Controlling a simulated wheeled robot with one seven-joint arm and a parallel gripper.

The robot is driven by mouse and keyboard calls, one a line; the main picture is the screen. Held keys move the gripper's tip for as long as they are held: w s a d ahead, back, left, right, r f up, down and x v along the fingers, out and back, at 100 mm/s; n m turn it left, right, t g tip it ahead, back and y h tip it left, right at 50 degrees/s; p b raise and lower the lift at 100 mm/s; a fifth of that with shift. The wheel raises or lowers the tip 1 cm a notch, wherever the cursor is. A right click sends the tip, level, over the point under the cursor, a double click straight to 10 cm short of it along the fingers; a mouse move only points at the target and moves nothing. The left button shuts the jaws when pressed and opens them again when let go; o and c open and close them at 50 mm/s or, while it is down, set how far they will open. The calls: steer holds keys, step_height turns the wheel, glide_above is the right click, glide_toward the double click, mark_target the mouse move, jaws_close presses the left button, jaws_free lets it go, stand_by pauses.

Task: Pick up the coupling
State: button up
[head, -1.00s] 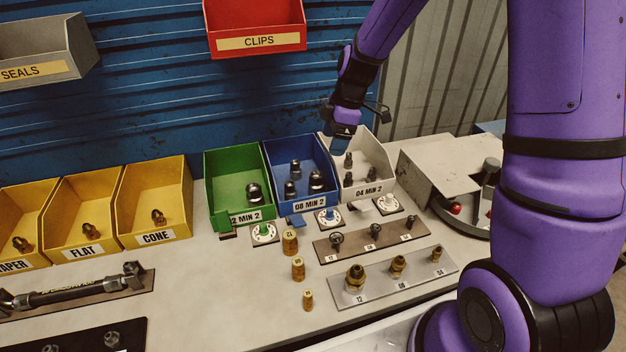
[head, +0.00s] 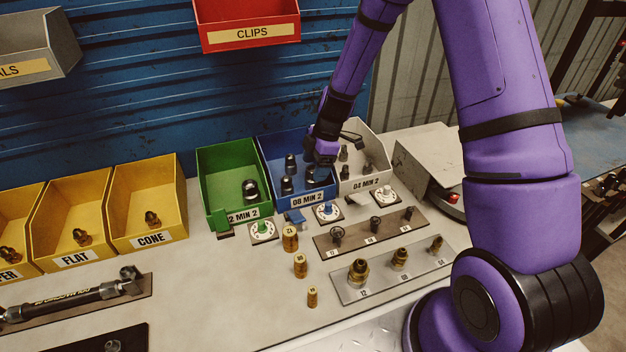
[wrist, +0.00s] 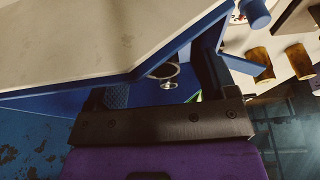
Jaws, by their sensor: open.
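Dark couplings (head: 287,185) stand in the blue 08 MIN 2 bin (head: 293,203). My gripper (head: 321,178) points down into the right part of this bin, over the spot of its right-hand coupling, which it largely hides. In the wrist view my gripper (wrist: 163,84) is open. A dark coupling with a shiny end (wrist: 167,72) shows beyond and between the fingers. I cannot tell whether a finger touches it.
The white 04 MIN 2 bin (head: 368,183) stands close on the right, with its wall near my gripper. The green bin (head: 237,212) adjoins on the left. Dials, brass fittings (head: 290,238) and small racks stand in front. The red CLIPS bin (head: 251,34) hangs above.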

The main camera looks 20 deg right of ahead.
mark_target(314, 168)
steer(key=x, duration=0.4)
steer(key=shift+c, duration=0.2)
steer(key=c, duration=1.1)
steer(key=shift+r, duration=0.1)
